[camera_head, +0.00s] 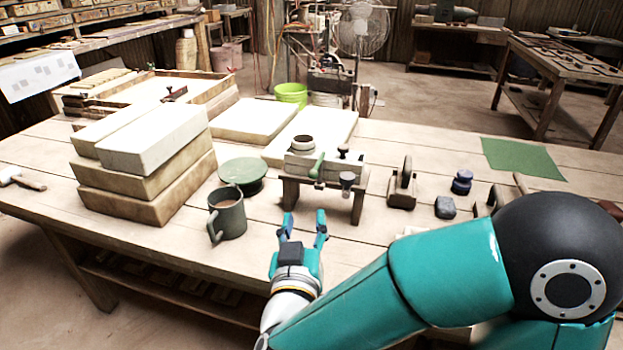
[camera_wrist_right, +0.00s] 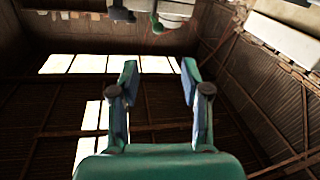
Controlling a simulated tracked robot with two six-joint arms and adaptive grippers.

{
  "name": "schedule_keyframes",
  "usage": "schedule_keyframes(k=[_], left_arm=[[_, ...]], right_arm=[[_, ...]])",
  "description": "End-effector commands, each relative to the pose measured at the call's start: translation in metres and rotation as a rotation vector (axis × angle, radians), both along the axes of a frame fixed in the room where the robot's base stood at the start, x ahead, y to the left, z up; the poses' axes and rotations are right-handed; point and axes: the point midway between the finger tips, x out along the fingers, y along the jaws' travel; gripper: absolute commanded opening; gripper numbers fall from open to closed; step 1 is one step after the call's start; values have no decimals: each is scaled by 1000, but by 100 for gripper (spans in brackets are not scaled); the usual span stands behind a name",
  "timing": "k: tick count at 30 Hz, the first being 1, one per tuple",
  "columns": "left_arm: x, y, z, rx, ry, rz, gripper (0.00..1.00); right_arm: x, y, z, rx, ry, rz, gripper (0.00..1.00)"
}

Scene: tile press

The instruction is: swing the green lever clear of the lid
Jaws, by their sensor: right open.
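The tile press (camera_head: 328,172) stands on the table on short legs, with a grey metal lid on top. The green lever (camera_head: 317,166) is on its front, slanting down and left across the lid's front edge. My right gripper (camera_head: 305,224) is open and empty in front of the press, its fingers pointing toward it and apart from it. In the right wrist view my open fingers (camera_wrist_right: 158,78) show with nothing between them. The press's edge (camera_wrist_right: 178,8) and the green lever (camera_wrist_right: 157,22) are at the top there. My left gripper is out of view.
A grey mug (camera_head: 229,214) and a round green disc (camera_head: 243,174) stand left of the press. Stacked slabs (camera_head: 145,185) are further left. The table front near my gripper is clear.

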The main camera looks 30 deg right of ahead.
Motion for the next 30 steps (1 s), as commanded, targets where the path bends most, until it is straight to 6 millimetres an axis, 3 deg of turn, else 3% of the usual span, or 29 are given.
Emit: schedule_keyframes(k=[18, 24, 30], left_arm=[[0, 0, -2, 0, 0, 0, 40], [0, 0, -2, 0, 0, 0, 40], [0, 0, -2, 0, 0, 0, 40]], right_arm=[[95, -80, -1, 1, 1, -10, 47], [115, -95, -1, 1, 1, -7, 47], [121, -100, -1, 1, 2, -5, 47]])
